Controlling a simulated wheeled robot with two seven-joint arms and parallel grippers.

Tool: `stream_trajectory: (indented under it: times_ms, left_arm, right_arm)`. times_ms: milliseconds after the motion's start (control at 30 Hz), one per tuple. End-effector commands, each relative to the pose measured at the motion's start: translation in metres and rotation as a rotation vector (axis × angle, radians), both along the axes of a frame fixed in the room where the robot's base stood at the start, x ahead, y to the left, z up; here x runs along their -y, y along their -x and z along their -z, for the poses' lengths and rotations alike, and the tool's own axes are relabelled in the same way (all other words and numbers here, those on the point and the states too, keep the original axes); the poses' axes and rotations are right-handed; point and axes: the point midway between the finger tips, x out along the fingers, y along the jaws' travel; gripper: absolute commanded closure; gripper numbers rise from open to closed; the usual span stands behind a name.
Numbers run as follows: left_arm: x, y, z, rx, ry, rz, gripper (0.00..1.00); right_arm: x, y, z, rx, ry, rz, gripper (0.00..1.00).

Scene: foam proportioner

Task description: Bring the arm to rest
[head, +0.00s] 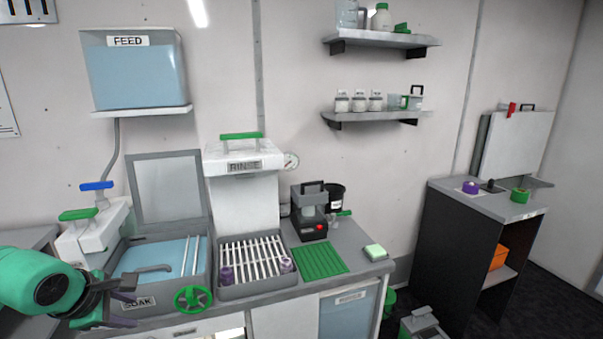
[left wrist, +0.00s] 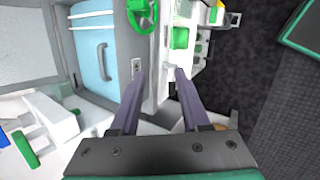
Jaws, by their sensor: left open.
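My left arm comes in from the left in the head view, with a green wrist. Its gripper (head: 128,301) is in front of the soak basin's (head: 140,303) front left corner. In the left wrist view the two purple-grey fingers of the left gripper (left wrist: 160,80) stand apart with nothing between them. The blue soak basin (left wrist: 90,50) and the green valve wheel (left wrist: 142,12) lie beyond the fingers. My right gripper is in neither view.
The counter holds a rinse station (head: 240,175) with a rack (head: 255,262), a green mat (head: 320,262) and a small dark machine (head: 311,215). A green wheel (head: 193,298) juts from the counter front. A dark side cabinet (head: 450,245) stands right. Floor shows between them.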

Motion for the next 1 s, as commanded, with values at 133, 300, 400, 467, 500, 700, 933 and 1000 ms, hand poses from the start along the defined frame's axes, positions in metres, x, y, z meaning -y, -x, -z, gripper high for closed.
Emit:
stream_trajectory:
  times_ms: [133, 300, 400, 467, 500, 700, 933, 1000]
  left_arm:
    - [0.02, -0.01, 0.024, -0.003, 0.286, -0.07, 0.54]
    - [0.041, -0.028, 0.052, -0.009, 0.742, -0.252, 0.54]
    - [0.043, -0.043, 0.075, -0.018, 1.085, -0.456, 0.54]
    - [0.036, -0.052, 0.095, -0.027, 1.307, -0.628, 0.54]
    - [0.027, -0.057, 0.114, -0.035, 1.463, -0.77, 0.54]
    - [-0.025, -0.036, 0.257, -0.038, 2.01, -1.599, 0.54]
    - [-0.024, 0.083, 0.438, -0.054, -1.864, 2.283, 0.54]
    - [-0.009, 0.131, 0.482, -0.095, -1.6, 2.255, 0.54]
  right_arm:
    - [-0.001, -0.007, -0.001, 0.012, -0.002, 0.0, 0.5]
    - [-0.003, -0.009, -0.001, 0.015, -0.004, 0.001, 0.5]
    - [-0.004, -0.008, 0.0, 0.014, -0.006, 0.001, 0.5]
    - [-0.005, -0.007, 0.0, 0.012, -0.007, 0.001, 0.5]
    - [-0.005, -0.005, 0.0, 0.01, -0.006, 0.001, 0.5]
    - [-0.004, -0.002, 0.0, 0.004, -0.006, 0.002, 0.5]
    - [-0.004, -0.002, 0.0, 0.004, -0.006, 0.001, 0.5]
    - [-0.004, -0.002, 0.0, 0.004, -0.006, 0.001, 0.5]
